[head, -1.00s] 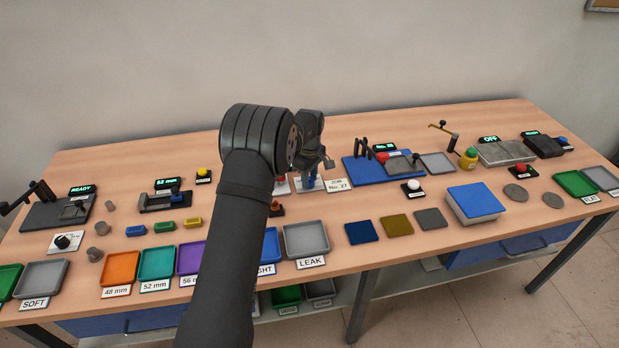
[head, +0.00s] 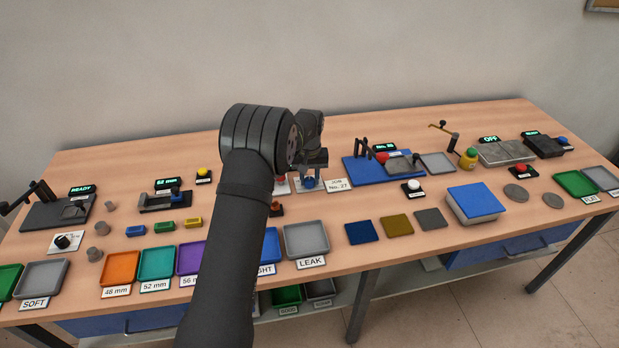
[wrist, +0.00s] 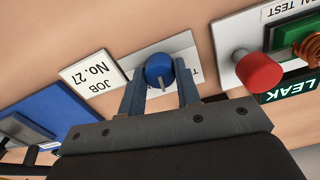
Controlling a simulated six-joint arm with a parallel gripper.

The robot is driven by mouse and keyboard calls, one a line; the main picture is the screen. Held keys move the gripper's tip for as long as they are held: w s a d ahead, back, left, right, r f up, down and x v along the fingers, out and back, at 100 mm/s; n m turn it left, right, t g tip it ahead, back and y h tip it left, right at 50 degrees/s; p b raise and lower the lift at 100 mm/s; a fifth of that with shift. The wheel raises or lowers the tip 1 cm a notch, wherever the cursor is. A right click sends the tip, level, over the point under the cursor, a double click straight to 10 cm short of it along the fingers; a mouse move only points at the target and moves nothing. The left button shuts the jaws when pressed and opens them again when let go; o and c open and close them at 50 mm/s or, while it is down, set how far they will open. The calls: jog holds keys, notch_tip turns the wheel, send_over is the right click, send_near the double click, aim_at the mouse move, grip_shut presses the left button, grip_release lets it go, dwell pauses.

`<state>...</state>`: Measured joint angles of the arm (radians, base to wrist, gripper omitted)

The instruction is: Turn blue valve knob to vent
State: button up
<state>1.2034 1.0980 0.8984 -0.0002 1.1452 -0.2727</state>
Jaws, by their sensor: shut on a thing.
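The blue valve knob (wrist: 159,70) is round with a pale pointer line and sits on a light plate (wrist: 178,44) in the wrist view. My gripper (wrist: 160,84) has its two fingers on either side of the knob and is shut on it. The pointer line runs toward my gripper's palm in that view. In the head view the knob (head: 309,183) shows as a small blue spot under my gripper (head: 310,174), which partly covers it. Part of the lettering on the plate is hidden by a finger.
A "JOB No. 27" card (wrist: 92,80) lies beside the plate. A red button (wrist: 259,72) and a green "LEAK" display (wrist: 291,87) stand close on the other side in the wrist view. A blue fixture base (head: 359,171) lies to the right in the head view.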

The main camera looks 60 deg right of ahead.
aim_at(310, 179)
jog(key=m, duration=0.3)
jog(key=shift+m, duration=2.2)
jog(key=o, duration=1)
jog(key=shift+r, duration=0.15)
notch_tip(310, 179, up, 17)
jog(key=shift+r, duration=0.1)
